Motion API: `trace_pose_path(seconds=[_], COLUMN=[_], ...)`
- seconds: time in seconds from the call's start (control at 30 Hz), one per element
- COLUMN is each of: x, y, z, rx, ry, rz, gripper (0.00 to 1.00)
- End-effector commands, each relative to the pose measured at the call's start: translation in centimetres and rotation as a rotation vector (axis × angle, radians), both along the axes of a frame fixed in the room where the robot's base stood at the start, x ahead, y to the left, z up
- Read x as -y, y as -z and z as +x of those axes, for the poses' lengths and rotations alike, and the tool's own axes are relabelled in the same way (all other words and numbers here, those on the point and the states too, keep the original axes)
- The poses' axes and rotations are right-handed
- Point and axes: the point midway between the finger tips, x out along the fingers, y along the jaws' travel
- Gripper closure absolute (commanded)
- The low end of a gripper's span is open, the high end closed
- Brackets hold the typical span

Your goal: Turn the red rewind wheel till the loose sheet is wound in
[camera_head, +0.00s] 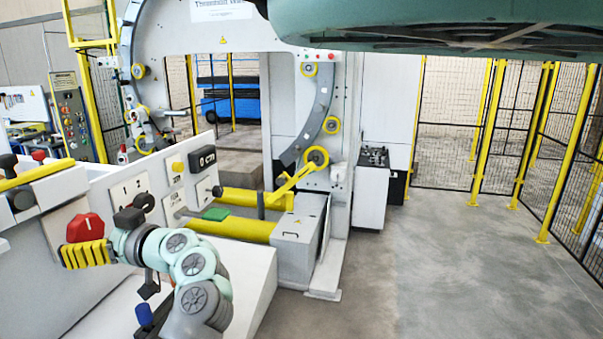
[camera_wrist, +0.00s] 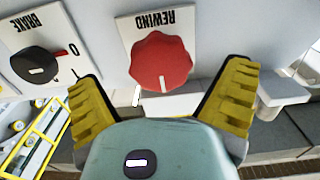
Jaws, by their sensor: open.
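The red rewind wheel (camera_wrist: 161,62) is a scalloped knob with a white mark, set on a white plate lettered REWIND. It stands just ahead of my gripper (camera_wrist: 163,92), which is open, with its yellow ribbed fingers to the left and right of the wheel. No contact shows in the wrist view. In the head view the wheel (camera_head: 85,227) shows at the left on the sloped panel, close behind the yellow fingers of my gripper (camera_head: 86,254). I cannot make out the loose sheet in either view.
A black BRAKE knob (camera_wrist: 38,65) sits left of the wheel in the wrist view. The panel carries a 1-2 switch plate (camera_head: 132,197). The wrapping ring (camera_head: 325,90) stands behind yellow rollers (camera_head: 235,230). The floor (camera_head: 450,260) at right is clear up to yellow fence posts (camera_head: 487,130).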

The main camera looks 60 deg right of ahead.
Motion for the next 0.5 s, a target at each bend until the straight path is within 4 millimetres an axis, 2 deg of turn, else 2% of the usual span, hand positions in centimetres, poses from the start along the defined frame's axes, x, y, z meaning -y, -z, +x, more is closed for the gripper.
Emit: trace_pose_path(seconds=[0.03, 0.2, 0.5], x=[-0.4, -0.8, -1.0], y=[-0.5, -0.3, 0.0], z=[0.7, 2.1, 2.6], rx=[-0.002, 0.002, 0.001], ry=[-0.007, -0.005, -0.002], rz=[0.002, 0.002, -0.002], gripper=[0.03, 0.03, 0.03])
